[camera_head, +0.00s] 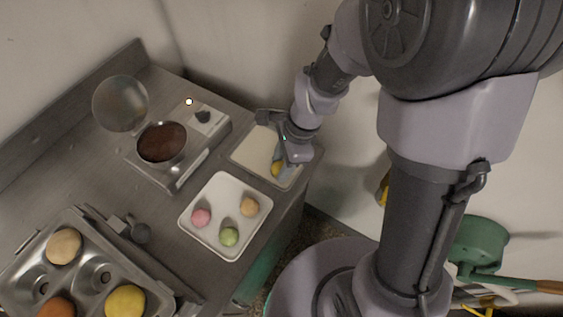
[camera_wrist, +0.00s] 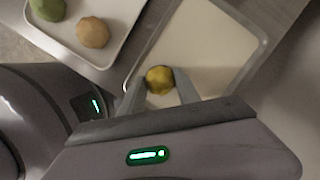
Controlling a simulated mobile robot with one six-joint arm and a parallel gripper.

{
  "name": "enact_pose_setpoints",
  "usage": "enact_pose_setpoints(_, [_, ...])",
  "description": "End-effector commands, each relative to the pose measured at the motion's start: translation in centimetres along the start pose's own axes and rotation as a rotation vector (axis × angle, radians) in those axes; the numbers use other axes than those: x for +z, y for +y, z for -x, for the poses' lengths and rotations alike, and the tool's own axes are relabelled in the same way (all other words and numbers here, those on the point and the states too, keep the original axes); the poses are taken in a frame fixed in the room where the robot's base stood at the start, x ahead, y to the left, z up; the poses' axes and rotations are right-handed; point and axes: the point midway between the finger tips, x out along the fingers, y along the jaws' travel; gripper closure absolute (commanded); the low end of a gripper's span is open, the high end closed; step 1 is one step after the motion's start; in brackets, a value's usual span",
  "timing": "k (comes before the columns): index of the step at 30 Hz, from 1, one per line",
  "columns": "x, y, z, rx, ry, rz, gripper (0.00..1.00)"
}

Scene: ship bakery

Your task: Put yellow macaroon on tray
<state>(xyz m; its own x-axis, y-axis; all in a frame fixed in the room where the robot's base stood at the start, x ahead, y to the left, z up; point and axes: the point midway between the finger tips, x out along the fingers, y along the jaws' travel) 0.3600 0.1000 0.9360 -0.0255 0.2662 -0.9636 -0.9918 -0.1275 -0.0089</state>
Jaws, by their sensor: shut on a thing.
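The yellow macaroon (camera_wrist: 159,80) is between the fingertips of my gripper (camera_wrist: 160,92) in the wrist view. The gripper is shut on it. In the head view the macaroon (camera_head: 276,169) shows partly beside my gripper (camera_head: 282,166), over a pale rectangular tray (camera_head: 250,150). The same tray (camera_wrist: 215,45) fills the middle of the wrist view below the macaroon. I cannot tell whether the macaroon touches the tray. A second white tray (camera_head: 212,240) holds a pink macaroon (camera_head: 201,217), a green macaroon (camera_head: 229,237) and a tan macaroon (camera_head: 249,206).
A metal device with a brown-filled bowl (camera_head: 162,143) and round clear lid (camera_head: 120,103) stands at the back of the counter (camera_head: 95,150). A muffin tin (camera_head: 85,250) with several buns is at the lower left. The counter's right edge lies just beyond the trays.

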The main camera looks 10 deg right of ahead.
Motion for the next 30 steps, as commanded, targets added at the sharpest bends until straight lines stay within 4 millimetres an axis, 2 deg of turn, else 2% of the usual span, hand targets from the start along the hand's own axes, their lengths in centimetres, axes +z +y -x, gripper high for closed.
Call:
enact_pose_setpoints(1, [-0.1,0.1,-0.4,0.001,0.002,0.0,0.8])
enact_pose_setpoints(2, [-0.1,0.1,-0.4,0.002,0.002,0.001,0.57])
enact_pose_setpoints(5, [-0.1,0.1,-0.3,0.003,0.002,0.001,0.39])
enact_pose_setpoints(17, [-0.2,0.5,-0.6,0.012,0.002,0.0,0.39])
enact_pose_setpoints(19, [-0.1,0.5,-0.1,0.012,0.002,0.0,0.39])
enact_pose_setpoints(22, [0.1,0.3,2.0,0.007,0.002,0.0,0.39])
enact_pose_setpoints(27, [0.2,0.1,7.5,0.001,0.002,-0.002,0.39])
enact_pose_setpoints(30, [0.2,0.1,10.0,0.0,0.002,0.0,0.39])
